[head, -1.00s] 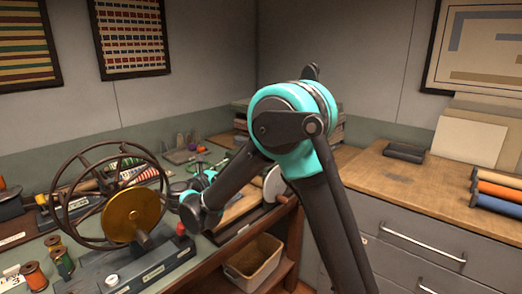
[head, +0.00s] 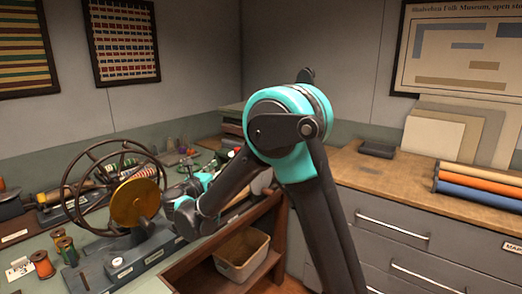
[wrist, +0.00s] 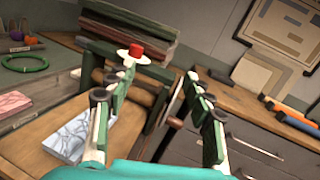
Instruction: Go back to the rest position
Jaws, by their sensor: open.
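My gripper (wrist: 160,125) is open in the wrist view, its two fingers spread wide at left and right with nothing between them touching. Behind the gap are a wooden and green frame and a red-topped white piece (wrist: 134,52). In the head view my arm reaches left from the teal joint, and its far end is over the bench beside the gold-hubbed wheel (head: 134,203). The fingertips are mostly hidden there by the arm.
A bin (head: 241,254) sits on the shelf below the bench. Grey drawers (head: 400,240) with rolled cloths (head: 480,187) on top stand at right. Thread spools (head: 42,263) stand at front left. A patterned block (wrist: 70,141) lies left of my gripper.

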